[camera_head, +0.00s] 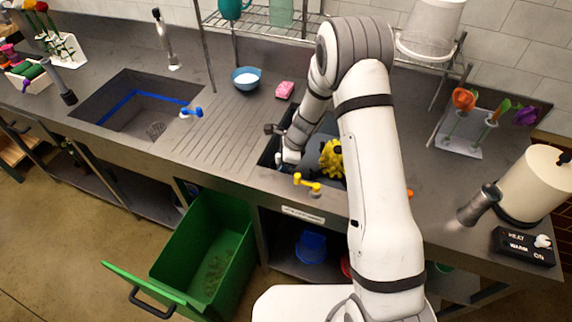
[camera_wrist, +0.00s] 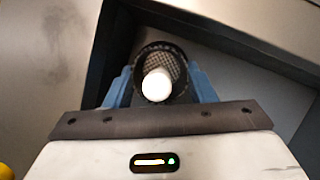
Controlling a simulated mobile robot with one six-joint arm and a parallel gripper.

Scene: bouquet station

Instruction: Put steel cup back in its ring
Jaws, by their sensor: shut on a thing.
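In the wrist view my gripper (camera_wrist: 160,78) has its blue fingers closed on both sides of a round, dark-rimmed strainer-like thing (camera_wrist: 180,68) with a mesh inside and a white knob (camera_wrist: 157,86) in its middle. In the head view my arm reaches down at the right sink, and the fingers and their load cannot be made out. A tilted steel cylinder (camera_head: 479,206), perhaps the steel cup, is at the right beside a cream drum (camera_head: 536,185). I cannot make out a ring there.
The right sink (camera_head: 268,152) has dark walls close around my wrist. A yellow tap (camera_head: 307,184) is at its front edge. A blue bowl (camera_head: 246,78) and pink sponge (camera_head: 285,90) stand behind the ribbed drainboard. A green bin (camera_head: 205,240) is pulled out below.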

